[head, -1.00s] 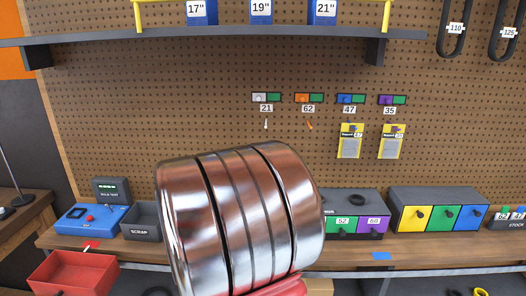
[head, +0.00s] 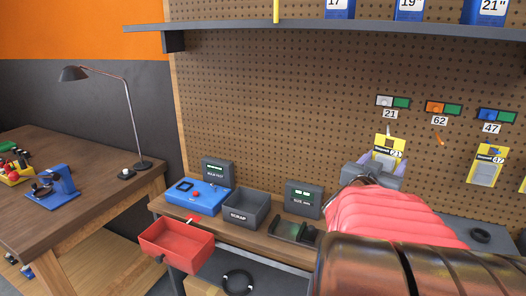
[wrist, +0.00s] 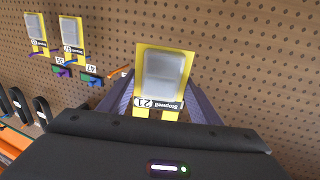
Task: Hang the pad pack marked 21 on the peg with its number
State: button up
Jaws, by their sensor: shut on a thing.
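The yellow pad pack marked 21 (head: 388,150) is in my gripper (head: 379,172), which is shut on its lower part. In the wrist view the pack (wrist: 165,75) shows upside down, between the purple fingers of my gripper (wrist: 158,108). The white peg (head: 388,130) under the number 21 label (head: 390,114) shows just above the pack's top edge in the head view. I cannot tell whether the pack touches the peg or is still in front of it. In the wrist view this peg is hidden.
The orange peg (head: 438,138) marked 62 is empty, just right of the pack. Another yellow pack (head: 487,165) hangs under 47. Below are a scrap bin (head: 240,210), a blue tester (head: 195,196) and a red tray (head: 176,243). The pegboard left of 21 is bare.

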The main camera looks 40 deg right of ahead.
jog(key=shift+d, duration=0.2)
jog(key=w+d+f, duration=0.1)
jog(key=w+d, duration=0.4)
jog(key=d, duration=0.4)
jog(key=shift+d+f, duration=0.35)
dwell(1.6)
jog(key=shift+w, duration=0.1)
dwell(0.5)
jog(key=o, duration=1.2)
jog(key=shift+a, duration=0.1)
jog(key=v, duration=1.3)
jog(key=shift+a, duration=0.3)
